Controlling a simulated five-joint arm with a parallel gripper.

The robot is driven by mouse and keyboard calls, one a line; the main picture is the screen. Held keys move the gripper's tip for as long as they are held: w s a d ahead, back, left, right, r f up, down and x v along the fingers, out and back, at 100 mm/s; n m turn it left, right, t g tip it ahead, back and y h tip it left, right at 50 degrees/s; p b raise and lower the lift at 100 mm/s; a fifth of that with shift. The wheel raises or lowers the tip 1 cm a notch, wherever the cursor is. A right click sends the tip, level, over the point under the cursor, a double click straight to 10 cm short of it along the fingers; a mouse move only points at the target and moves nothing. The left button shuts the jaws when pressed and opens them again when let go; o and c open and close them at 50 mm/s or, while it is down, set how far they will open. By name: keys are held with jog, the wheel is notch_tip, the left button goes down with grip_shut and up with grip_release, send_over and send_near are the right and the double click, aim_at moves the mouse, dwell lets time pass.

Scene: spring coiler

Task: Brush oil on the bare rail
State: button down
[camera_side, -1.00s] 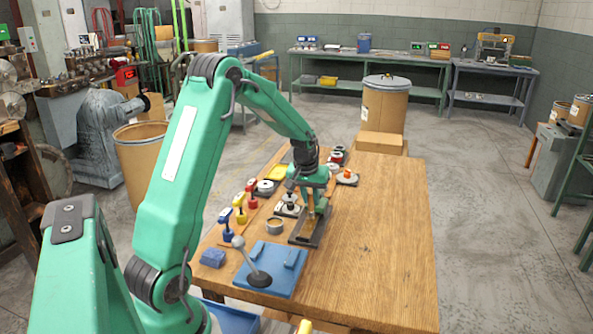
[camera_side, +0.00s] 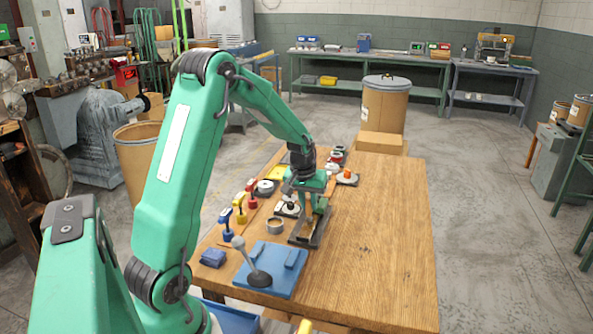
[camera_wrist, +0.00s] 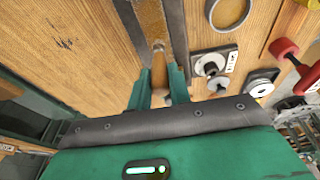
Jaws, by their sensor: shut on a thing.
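My gripper (camera_wrist: 159,88) is shut on the wooden handle of a brush (camera_wrist: 159,68), seen in the wrist view. The handle points away from the jaws toward a rail piece with two dark bars (camera_wrist: 176,25) and an amber-brown strip between them. In the side view, my gripper (camera_side: 312,207) is low over this dark rail piece (camera_side: 300,240) on the wooden table. The brush tip is hard to make out, and I cannot tell whether it touches the rail. A small round grey tin (camera_side: 275,226) stands left of the rail; its ring-shaped rim shows in the wrist view (camera_wrist: 229,10).
A blue plate (camera_side: 274,280) with a ball-topped lever stands at the near left of the table (camera_side: 380,240). A blue block (camera_side: 213,257) and blue, yellow and red handled tools (camera_side: 239,208) line the left edge. The right half of the table is clear.

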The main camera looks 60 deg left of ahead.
jog(key=shift+s+d+f, duration=0.15)
jog(key=shift+s+d, duration=0.05)
jog(key=shift+s, duration=0.05)
jog(key=shift+s+d, duration=0.55)
jog(key=shift+s, duration=0.05)
jog(key=shift+s+d, duration=0.1)
jog(key=shift+d, duration=0.05)
jog(key=shift+s+d+r, duration=0.2)
jog(key=shift+s+d, duration=0.2)
jog(key=shift+s+d, duration=0.1)
dwell(0.5)
jog(key=shift+s+d, duration=0.5)
dwell(0.3)
jog(key=w+v, duration=0.1)
jog(key=v, duration=0.5)
jog(key=shift+a+r, duration=0.35)
jog(key=shift+r, duration=0.25)
